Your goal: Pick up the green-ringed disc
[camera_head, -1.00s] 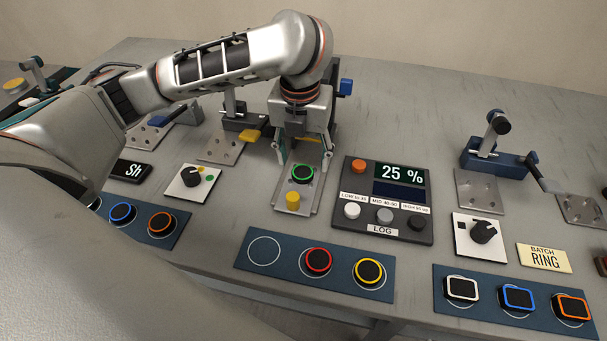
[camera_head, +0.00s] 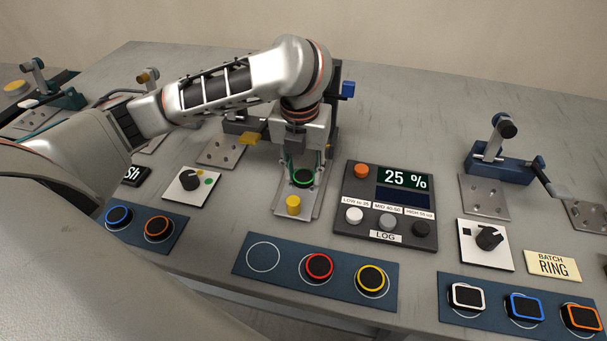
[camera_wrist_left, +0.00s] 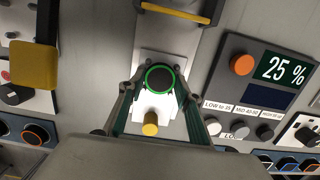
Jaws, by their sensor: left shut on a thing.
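The green-ringed disc (camera_head: 303,178) is black with a bright green ring and sits over the metal plate (camera_head: 289,210) of the middle station, behind a yellow button (camera_head: 293,205). My left gripper (camera_head: 303,174) points down at it. In the left wrist view the green-ringed disc (camera_wrist_left: 159,78) lies between the two fingertips (camera_wrist_left: 158,84), one on each side. The gripper is shut on the disc. I cannot tell whether the disc is clear of the plate. My right gripper is not in view.
A grey panel (camera_head: 366,228) reading 25 % stands right of the plate. In front, a blue tray (camera_head: 239,266) has an empty circle at left, then red-ringed (camera_head: 319,266) and yellow-ringed (camera_head: 371,279) discs. Another clamp (camera_head: 498,150) stands at the right.

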